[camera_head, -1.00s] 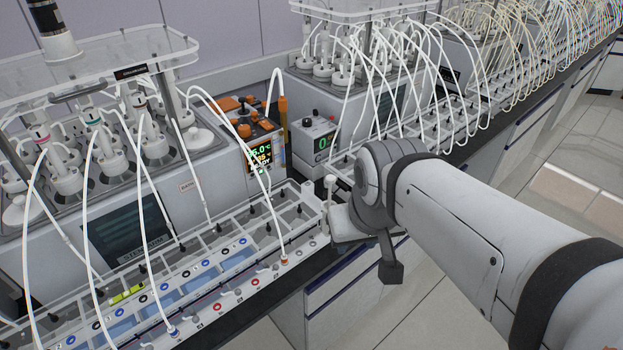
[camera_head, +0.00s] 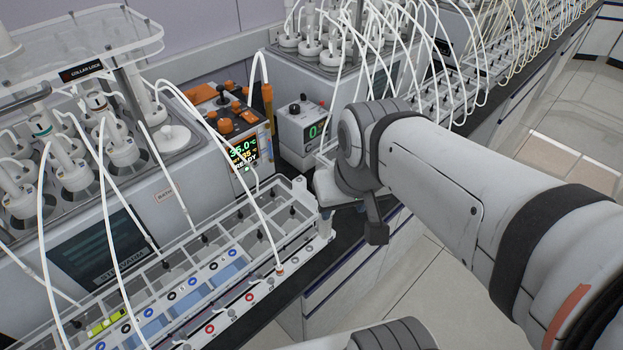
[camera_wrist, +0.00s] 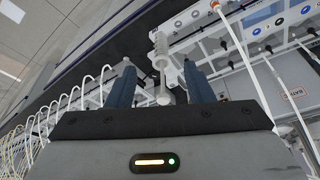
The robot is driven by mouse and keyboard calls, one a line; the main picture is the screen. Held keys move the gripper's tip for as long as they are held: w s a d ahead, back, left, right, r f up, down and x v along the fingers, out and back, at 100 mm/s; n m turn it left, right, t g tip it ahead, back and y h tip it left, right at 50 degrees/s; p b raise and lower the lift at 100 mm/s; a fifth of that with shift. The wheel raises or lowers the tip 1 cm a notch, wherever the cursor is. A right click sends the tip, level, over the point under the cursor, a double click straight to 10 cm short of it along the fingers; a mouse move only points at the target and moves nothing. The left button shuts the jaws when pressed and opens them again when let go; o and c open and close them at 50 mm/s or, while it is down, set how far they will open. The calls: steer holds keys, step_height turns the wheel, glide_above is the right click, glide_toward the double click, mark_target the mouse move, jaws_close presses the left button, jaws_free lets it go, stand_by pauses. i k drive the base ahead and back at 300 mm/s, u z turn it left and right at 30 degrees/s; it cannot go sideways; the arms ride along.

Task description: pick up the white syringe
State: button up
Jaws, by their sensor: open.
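The white syringe (camera_wrist: 162,66) shows in the wrist view as a narrow white body with a round end, beside the end of the white rack. My gripper (camera_wrist: 158,66) is open, with one blue finger on each side of the syringe. The fingers look apart from it, though the depth between them is hard to judge. In the head view my gripper (camera_head: 336,188) is at the right end of the rack (camera_head: 300,192), mostly hidden by my wrist. I cannot make out the syringe there.
Thin white tubes arch over the rack, one ending at an orange-tipped port (camera_head: 279,271). A heater unit with a lit display (camera_head: 243,152) and a small grey box (camera_head: 300,130) stand behind. The dark bench edge (camera_head: 345,240) runs beside the rack, with open floor beyond.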

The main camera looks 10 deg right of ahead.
mark_target(325, 227)
steer(key=u, duration=0.15)
steer(key=k, duration=0.5)
steer(key=z, duration=1.8)
steer(key=k, duration=1.4)
steer(key=u, duration=1.25)
steer(key=i, duration=1)
steer(key=u, duration=0.1)
